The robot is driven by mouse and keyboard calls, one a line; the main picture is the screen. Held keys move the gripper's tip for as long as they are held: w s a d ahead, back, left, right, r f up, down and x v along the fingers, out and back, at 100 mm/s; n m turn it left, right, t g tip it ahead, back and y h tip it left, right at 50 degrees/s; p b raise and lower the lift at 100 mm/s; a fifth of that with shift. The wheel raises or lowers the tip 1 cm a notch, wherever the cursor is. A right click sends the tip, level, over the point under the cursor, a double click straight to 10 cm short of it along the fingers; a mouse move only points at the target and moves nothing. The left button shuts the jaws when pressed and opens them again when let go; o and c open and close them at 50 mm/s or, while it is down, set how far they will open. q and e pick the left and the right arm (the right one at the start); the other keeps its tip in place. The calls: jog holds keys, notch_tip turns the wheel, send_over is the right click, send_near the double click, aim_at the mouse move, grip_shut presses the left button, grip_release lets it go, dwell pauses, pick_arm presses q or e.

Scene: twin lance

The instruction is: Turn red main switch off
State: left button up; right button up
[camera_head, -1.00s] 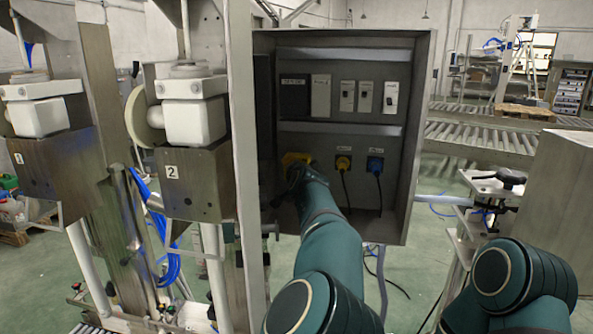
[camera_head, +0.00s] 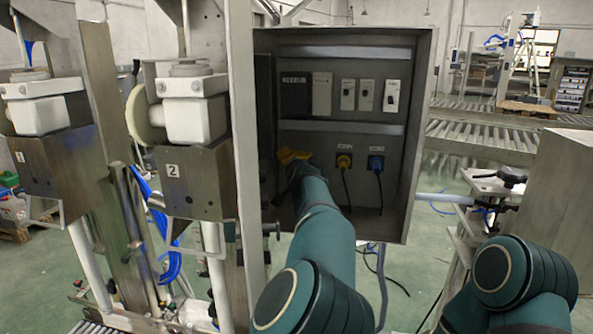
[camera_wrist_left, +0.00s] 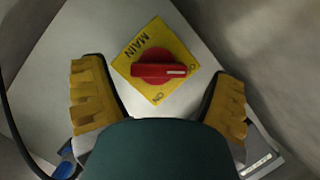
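The red main switch (camera_wrist_left: 159,70) is a round knob with a bar handle on a yellow plate (camera_wrist_left: 135,57) marked MAIN and ON. In the left wrist view its bar lies nearly level, with the white mark at the right end, toward a partly readable label at the plate's right corner. My left gripper (camera_wrist_left: 158,100) is open, its yellow-padded fingers apart on either side of the plate, not touching the knob. In the head view my left gripper (camera_head: 293,160) is at the cabinet's lower left and the red knob is hidden. My right gripper is out of view.
The open metal cabinet (camera_head: 420,130) has side walls around the panel. Several white switches (camera_head: 365,95) sit above, and yellow (camera_head: 344,161) and blue (camera_head: 375,164) plugs with cables are right of my left gripper. A metal post (camera_head: 243,130) stands at left.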

pick_arm(q)
jog(key=shift+s+d, duration=0.1)
jog(key=shift+s, duration=0.05)
jog(key=v, duration=1.1)
jog(key=shift+s, duration=0.4)
